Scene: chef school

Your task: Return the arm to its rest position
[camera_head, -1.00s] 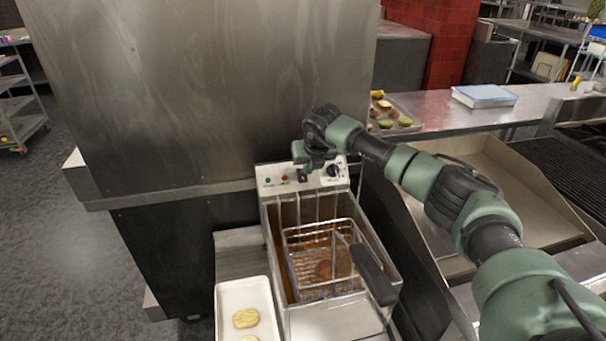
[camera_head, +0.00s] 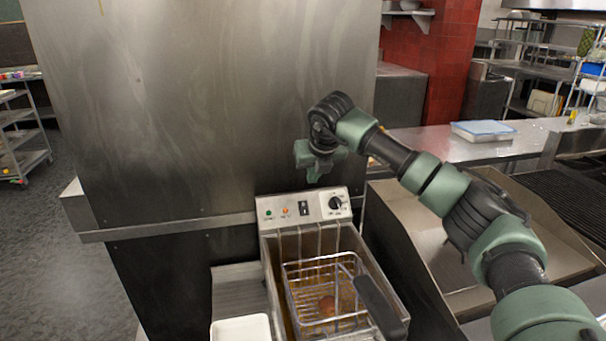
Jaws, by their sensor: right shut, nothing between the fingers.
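My right arm comes in from the right edge and reaches across to the space above the deep fryer (camera_head: 282,211). My right gripper (camera_head: 312,179) is shut and empty, pointing down above the fryer's control panel, in front of the tall steel cabinet. It looks apart from the panel. The panel shows a green light, an orange light, a switch and a black knob (camera_head: 335,203). A wire basket (camera_head: 318,268) with a dark handle (camera_head: 378,304) sits in the fryer, with a brown piece of food (camera_head: 327,306) in it. My left gripper is out of view.
A tall steel cabinet (camera_head: 200,110) stands behind the fryer. A white tray (camera_head: 240,328) is at the lower edge, left of the fryer. A steel basin (camera_head: 425,245) lies to the right under my arm. A blue-lidded container (camera_head: 482,131) sits on the back counter.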

